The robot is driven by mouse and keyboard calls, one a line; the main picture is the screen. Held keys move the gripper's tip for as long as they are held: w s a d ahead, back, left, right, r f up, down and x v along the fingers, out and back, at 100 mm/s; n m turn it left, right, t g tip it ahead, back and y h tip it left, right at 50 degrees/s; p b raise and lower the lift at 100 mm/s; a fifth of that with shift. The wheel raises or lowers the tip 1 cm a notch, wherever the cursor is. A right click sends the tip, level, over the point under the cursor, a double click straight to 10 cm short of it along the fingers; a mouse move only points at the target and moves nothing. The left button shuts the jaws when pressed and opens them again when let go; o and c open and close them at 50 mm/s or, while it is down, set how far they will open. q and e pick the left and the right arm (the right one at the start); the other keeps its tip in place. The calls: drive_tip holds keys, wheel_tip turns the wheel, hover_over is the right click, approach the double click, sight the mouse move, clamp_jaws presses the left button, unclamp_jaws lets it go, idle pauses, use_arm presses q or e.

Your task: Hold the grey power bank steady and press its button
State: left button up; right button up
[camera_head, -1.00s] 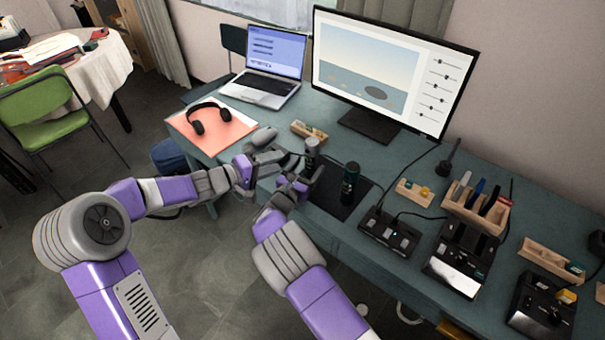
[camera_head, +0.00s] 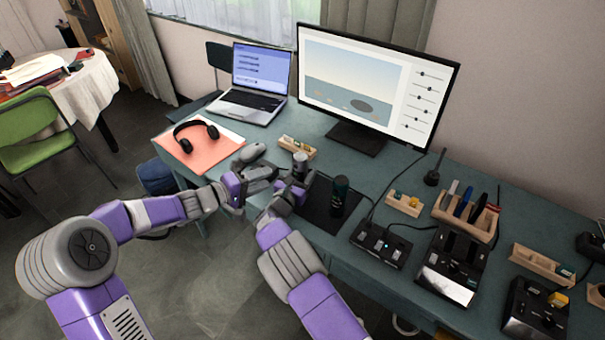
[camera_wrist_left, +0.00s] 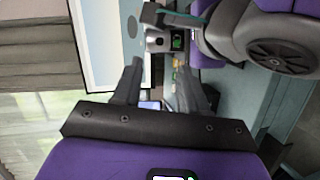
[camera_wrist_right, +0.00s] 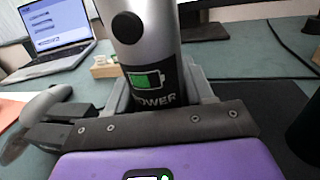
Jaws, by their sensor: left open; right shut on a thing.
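The grey power bank (camera_head: 300,163) stands upright at the table's front, a silver cylinder with a dark base. The right wrist view shows the power bank (camera_wrist_right: 155,55) close, with its round black button (camera_wrist_right: 127,27) above a green battery label. My right gripper (camera_wrist_right: 160,95) is shut on its lower part; it also shows in the head view (camera_head: 296,188). My left gripper (camera_head: 272,176) is open and empty, left of the power bank and apart from it. In the left wrist view the power bank (camera_wrist_left: 157,43) appears sideways beyond the open fingers (camera_wrist_left: 160,75), its button facing them.
A grey mouse (camera_head: 252,152) and headphones (camera_head: 196,133) lie left. A small wooden holder (camera_head: 297,147) and the monitor (camera_head: 375,85) are behind. Black devices (camera_head: 380,243) crowd the right.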

use_arm(q)
drive_tip(key=shift+c, duration=0.3)
use_arm(e)
drive_tip(key=c, duration=0.4)
use_arm(q)
clamp_jaws()
idle(1.0)
